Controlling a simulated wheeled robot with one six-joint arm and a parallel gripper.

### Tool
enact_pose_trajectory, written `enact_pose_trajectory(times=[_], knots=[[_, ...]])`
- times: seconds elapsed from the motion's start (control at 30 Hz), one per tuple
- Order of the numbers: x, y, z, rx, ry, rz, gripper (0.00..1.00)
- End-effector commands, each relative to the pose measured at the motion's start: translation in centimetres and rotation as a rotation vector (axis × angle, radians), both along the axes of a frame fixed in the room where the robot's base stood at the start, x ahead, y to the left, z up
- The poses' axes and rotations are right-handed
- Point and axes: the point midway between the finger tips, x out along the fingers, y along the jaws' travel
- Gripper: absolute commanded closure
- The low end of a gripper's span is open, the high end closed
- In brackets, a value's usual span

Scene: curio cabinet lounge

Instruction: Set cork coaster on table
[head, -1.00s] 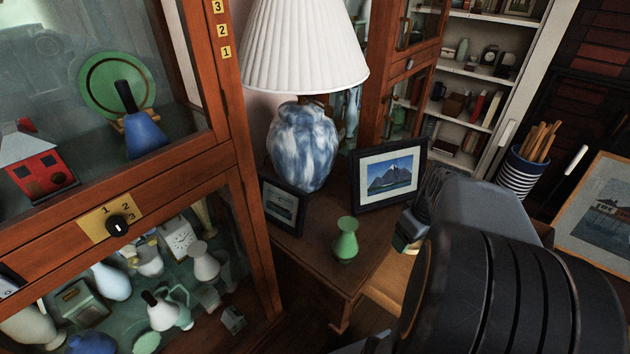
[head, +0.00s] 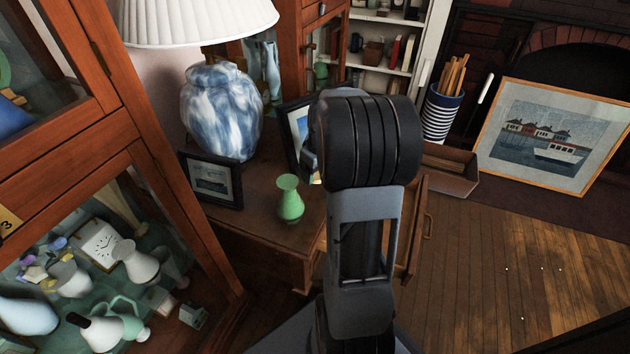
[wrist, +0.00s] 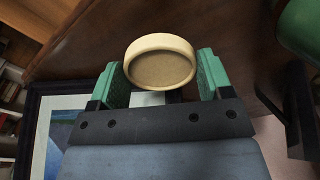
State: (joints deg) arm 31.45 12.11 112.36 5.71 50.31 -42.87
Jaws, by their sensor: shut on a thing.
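The cork coaster (wrist: 160,42) is a round, pale tan disc with a raised rim. In the wrist view it sits between the green pads of my gripper (wrist: 160,64), which is shut on it. The wooden table (head: 262,225) stands left of my arm in the head view, and its brown surface also shows in the wrist view (wrist: 90,48). The coaster appears apart from the tabletop, but the gap is hard to judge. My arm hides the gripper and coaster in the head view.
On the table stand a green vase (head: 290,200), a blue-white lamp (head: 220,115), a small dark frame (head: 213,180) and a larger frame (head: 298,125) partly behind my arm. A glass cabinet (head: 120,160) is at left. Open floor (head: 500,270) lies right.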

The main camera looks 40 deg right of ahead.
Motion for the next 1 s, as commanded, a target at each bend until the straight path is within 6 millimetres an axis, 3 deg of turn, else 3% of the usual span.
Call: enact_pose_trajectory(times=[0.17, 0.4, 0.83, 0.87, 1.0], knots=[[0.7, -0.1, -1.0, 0.001, 0.001, 0.001, 0.50], [0.8, -0.1, -4.0, 0.001, 0.000, 0.000, 0.50], [0.8, -0.1, -4.5, 0.000, -0.001, 0.000, 0.50], [0.8, -0.1, -4.5, 0.000, -0.001, 0.000, 0.26], [0.8, -0.1, -4.4, 0.000, -0.001, 0.001, 0.13]])
